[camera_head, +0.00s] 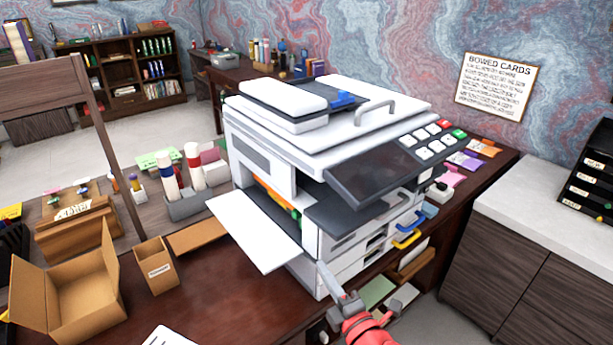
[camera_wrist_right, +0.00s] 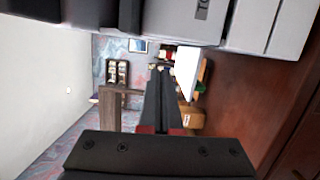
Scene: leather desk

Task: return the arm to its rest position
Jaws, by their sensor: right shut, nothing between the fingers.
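My right gripper (camera_head: 322,268) is in front of the printer's lower front corner in the head view, with its red wrist coming in from the bottom edge. Its two dark fingers are together and hold nothing, as the right wrist view (camera_wrist_right: 160,72) also shows. The big white printer (camera_head: 290,148) stands on the dark leather desk (camera_head: 215,295), with its side tray (camera_head: 258,230) folded out. In the head view the fingertips overlap the printer's lower edge; I cannot tell whether they touch it. My left gripper is not in view.
An open cardboard box (camera_head: 72,300) and a small brown box (camera_head: 157,266) stand left of the printer. Open shelves with papers (camera_head: 378,292) are under the desk near my right wrist. A grey cabinet (camera_head: 540,222) stands at the right, with floor between.

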